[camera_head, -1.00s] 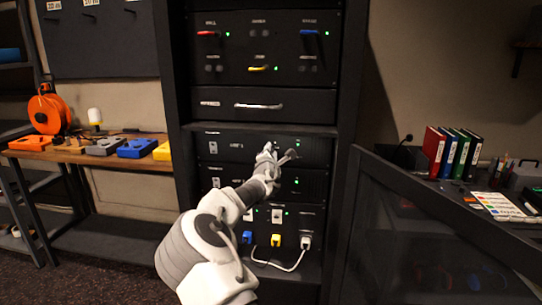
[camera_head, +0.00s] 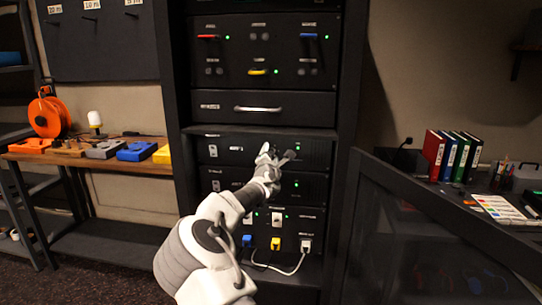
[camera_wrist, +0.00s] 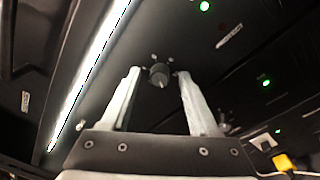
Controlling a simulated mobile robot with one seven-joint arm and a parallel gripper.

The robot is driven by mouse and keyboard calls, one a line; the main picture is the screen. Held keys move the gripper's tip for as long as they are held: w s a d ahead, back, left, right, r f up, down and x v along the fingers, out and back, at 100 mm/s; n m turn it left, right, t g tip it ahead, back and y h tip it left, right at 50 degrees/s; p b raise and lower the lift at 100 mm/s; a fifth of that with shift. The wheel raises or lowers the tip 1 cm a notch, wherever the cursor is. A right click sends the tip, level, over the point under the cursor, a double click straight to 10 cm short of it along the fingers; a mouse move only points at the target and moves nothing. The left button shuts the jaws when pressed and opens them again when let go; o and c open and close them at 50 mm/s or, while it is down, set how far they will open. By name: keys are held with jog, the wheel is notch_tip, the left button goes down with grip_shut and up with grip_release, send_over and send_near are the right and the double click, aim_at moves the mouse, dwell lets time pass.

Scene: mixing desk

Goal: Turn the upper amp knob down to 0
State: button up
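The upper amp (camera_head: 222,148) is a black rack unit with a lit green light, below the drawer in the head view. Its knob (camera_wrist: 159,74) is a small dark round knob in the wrist view, with marks around its rim. My gripper (camera_wrist: 157,72) is open, its two pale fingers on either side of the knob, with a gap visible to each side. In the head view my gripper (camera_head: 272,152) is in front of the upper amp and hides the knob. The knob's setting is too small to read.
A drawer (camera_head: 310,107) with a silver handle sits above the amp. A lower amp (camera_head: 318,188) is below, with blue, yellow and white plugs (camera_head: 276,243) under it. An open dark cabinet door (camera_head: 420,235) stands to the right. A workbench is at left.

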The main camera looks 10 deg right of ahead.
jog(key=p+v, duration=0.1)
jog(key=v, duration=1.6)
jog(key=shift+s, duration=0.2)
